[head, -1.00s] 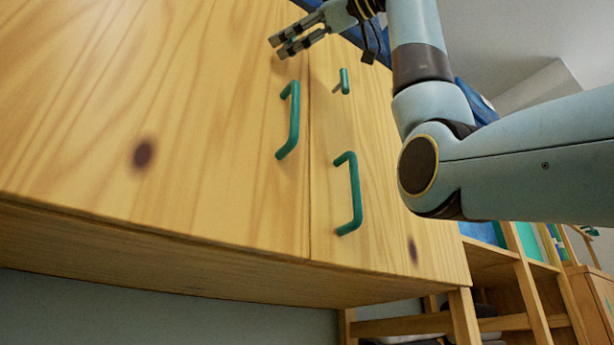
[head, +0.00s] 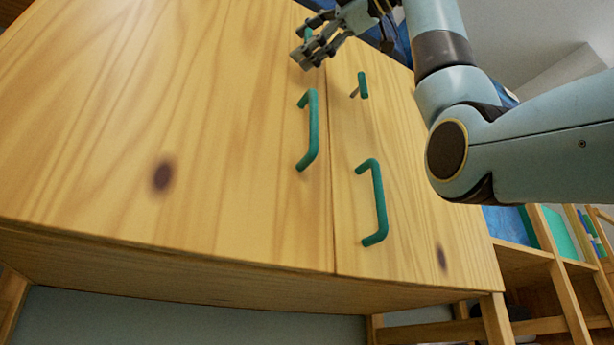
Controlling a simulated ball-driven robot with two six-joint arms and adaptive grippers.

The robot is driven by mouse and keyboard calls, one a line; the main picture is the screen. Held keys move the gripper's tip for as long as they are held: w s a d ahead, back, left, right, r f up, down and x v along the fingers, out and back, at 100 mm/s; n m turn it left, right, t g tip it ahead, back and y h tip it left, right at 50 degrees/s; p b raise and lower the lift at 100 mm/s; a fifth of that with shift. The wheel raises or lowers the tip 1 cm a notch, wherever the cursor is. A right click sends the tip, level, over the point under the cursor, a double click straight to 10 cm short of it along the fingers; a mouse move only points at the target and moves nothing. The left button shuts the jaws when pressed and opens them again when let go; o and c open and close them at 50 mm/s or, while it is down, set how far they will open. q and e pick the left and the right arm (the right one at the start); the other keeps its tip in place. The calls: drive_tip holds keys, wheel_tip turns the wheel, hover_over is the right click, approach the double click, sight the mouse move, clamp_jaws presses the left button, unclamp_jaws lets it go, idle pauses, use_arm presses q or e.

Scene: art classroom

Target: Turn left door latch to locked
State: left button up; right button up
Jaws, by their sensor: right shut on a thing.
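The cabinet's left door (head: 215,125) carries a green latch (head: 308,33) near its upper right edge. Only a small part of this left latch shows; my right gripper (head: 310,50) covers the rest. My right gripper reaches in from the upper right and is shut on the left latch. How far the latch is turned cannot be told. The right door (head: 345,150) has its own green latch (head: 362,85), pointing roughly up and down. My left gripper is not in view.
A green handle (head: 312,130) on the left door and another green handle (head: 378,200) on the right door stick out below the latches. My right arm fills the upper right. Wooden shelving (head: 560,270) stands at the lower right.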

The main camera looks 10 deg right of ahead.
drive_tip(key=shift+f, duration=0.1)
drive_tip(key=o, duration=1.7)
drive_tip(key=shift+o, duration=0.2)
drive_tip(key=shift+s+d, duration=0.3)
drive_tip(key=v, duration=1.1)
